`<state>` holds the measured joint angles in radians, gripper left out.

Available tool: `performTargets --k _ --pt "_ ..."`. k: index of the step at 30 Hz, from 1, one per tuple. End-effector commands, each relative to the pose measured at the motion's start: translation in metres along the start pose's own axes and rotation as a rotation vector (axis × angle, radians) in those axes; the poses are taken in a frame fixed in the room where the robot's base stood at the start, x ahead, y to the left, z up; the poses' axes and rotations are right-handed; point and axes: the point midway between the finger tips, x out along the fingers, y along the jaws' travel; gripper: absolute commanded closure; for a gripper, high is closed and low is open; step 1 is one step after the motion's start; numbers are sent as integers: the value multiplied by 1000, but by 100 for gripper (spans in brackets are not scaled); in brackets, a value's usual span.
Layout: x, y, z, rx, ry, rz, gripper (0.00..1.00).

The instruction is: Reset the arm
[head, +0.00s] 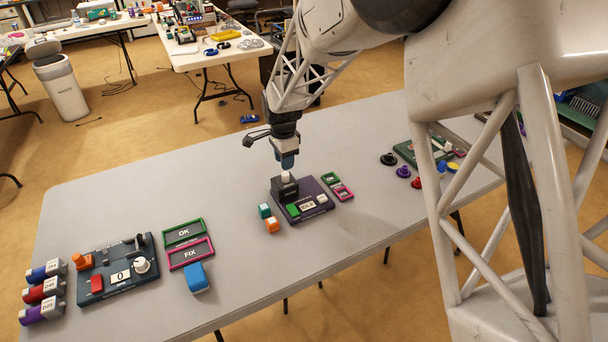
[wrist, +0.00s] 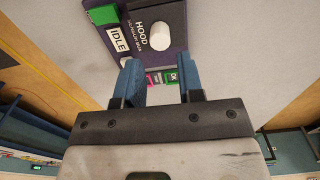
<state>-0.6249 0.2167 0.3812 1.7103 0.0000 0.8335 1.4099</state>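My gripper (head: 287,162) points down over the table, just above a purple-edged board (head: 322,206) with a black housing and a white knob (head: 286,177). In the wrist view the two blue fingers of my gripper (wrist: 159,72) are apart with nothing between them, so it is open and empty. The white knob (wrist: 160,36) lies beyond the fingertips there. The board reads "HOOD" and has a display (wrist: 118,39) reading "IDLE" beside a green button (wrist: 103,14). Whether the fingers touch anything is not clear in the head view, but a small gap seems to show.

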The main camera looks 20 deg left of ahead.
Motion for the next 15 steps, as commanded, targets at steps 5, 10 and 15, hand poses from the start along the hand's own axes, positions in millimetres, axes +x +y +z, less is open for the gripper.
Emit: performTargets --k 5,10,15 --pt "0 0 0 0 0 0 65" --pt "-1 1 -1 -1 0 -1 65" --pt "-11 10 -9 -13 1 -6 65"
